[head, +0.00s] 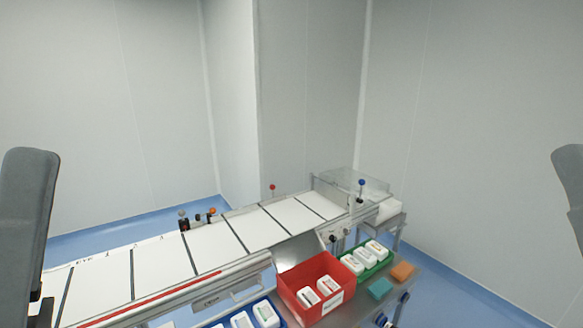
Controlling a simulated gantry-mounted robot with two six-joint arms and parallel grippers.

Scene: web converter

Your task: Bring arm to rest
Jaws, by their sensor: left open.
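My left arm stands at the left edge of the head view as a tall grey link. My left gripper (42,305) shows only in small part at its lower end, as dark pieces over the near left end of the conveyor (140,270). It is open, and I see nothing between its fingers. My right arm shows only as a grey link at the right edge. Its gripper is out of view.
A red bin (310,270) with white packs stands before the conveyor. A green tray (385,261) and a blue tray (271,301) flank it. A teal block (380,288) and an orange block (402,271) lie to the right. Blue floor lies beyond.

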